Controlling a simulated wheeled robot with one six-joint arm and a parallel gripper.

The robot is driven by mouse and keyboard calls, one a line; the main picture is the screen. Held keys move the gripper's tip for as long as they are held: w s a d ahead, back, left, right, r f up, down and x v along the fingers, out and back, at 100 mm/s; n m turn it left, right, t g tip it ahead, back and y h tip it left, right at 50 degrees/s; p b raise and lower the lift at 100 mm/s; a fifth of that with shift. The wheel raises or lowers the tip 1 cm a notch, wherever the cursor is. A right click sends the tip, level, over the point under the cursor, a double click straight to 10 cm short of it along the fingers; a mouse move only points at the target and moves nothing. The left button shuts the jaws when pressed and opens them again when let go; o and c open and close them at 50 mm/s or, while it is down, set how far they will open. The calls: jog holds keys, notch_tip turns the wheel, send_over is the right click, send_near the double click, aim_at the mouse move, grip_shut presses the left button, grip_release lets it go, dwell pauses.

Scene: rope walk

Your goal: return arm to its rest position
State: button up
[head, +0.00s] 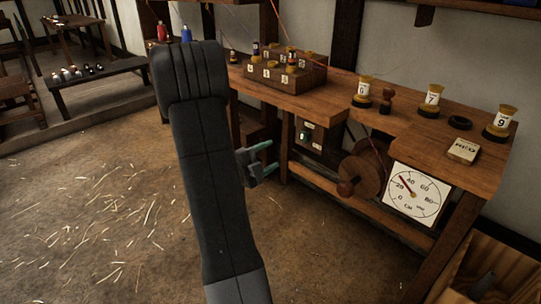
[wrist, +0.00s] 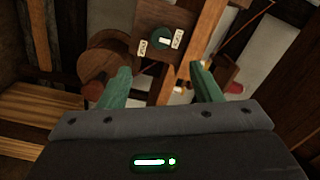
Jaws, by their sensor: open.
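My gripper (head: 265,167) shows in the head view beside my dark arm, in front of the lower part of the wooden workbench (head: 445,150). In the wrist view its two green fingers (wrist: 160,88) stand apart with nothing between them. Beyond the fingers are a switch box (wrist: 163,38) with a round knob and two small labels, and a wooden wheel (wrist: 108,62). In the head view the switch box (head: 307,137) sits under the bench top, right of my gripper and apart from it. My arm hides part of the bench's left end.
A dial gauge (head: 417,194) hangs at the bench front, beside the wooden wheel (head: 362,178) with its crank. Numbered spools and a stepped rack (head: 285,72) stand on top. A wooden crate (head: 495,268) is at lower right. The straw-strewn floor (head: 100,220) at left is open.

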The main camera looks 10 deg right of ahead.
aim_at(301, 138)
jog(key=b+x, duration=0.1)
jog(key=x, duration=1.3)
jog(key=shift+b, duration=0.35)
jog(key=shift+a, duration=0.1)
jog(key=shift+s, duration=0.1)
